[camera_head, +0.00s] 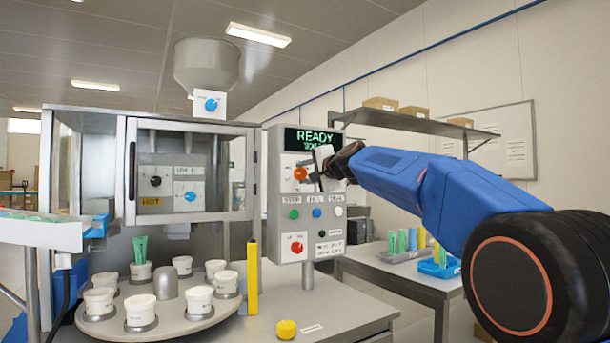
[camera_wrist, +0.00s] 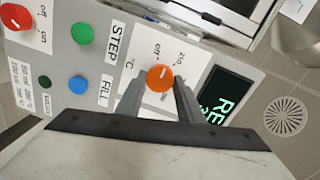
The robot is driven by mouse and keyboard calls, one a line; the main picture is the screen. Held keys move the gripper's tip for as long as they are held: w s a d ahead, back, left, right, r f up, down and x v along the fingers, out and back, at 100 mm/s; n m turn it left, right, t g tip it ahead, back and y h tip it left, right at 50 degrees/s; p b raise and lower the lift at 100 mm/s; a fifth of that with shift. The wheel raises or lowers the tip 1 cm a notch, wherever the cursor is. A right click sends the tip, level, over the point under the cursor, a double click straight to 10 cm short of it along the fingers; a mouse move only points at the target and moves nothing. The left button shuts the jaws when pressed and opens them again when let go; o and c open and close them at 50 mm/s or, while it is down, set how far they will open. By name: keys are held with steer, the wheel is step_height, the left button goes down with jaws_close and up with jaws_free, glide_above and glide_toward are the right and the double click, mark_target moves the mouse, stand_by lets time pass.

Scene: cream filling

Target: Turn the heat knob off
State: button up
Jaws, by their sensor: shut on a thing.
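The orange heat knob (camera_head: 300,174) is on the grey control panel (camera_head: 275,220), below the green READY display (camera_head: 312,139). In the wrist view the orange knob (camera_wrist: 159,77) sits between the two grey fingers of my gripper (camera_wrist: 159,84). My gripper (camera_head: 318,168) is shut on the knob, with a finger on either side of it. The knob's white pointer line leans toward the "off" side of the dial, but its exact setting is hard to read.
Below the knob are green (camera_head: 294,214), blue (camera_head: 317,212) and white buttons, and a red knob (camera_head: 297,247). A glass-fronted cabinet (camera_head: 190,170) is to the left. A round turntable (camera_head: 165,322) with several white cups stands below. A yellow post (camera_head: 252,278) is beside it.

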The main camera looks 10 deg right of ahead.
steer(key=n, duration=0.6)
steer(key=shift+a+f+h, duration=0.15)
steer(key=shift+h, duration=0.15)
stand_by(0.4)
steer(key=o, duration=1.1)
steer(key=shift+c, duration=0.2)
steer(key=shift+s, duration=0.15)
steer(key=shift+s, duration=0.25)
steer(key=v, duration=1.6)
steer(key=shift+s, duration=0.35)
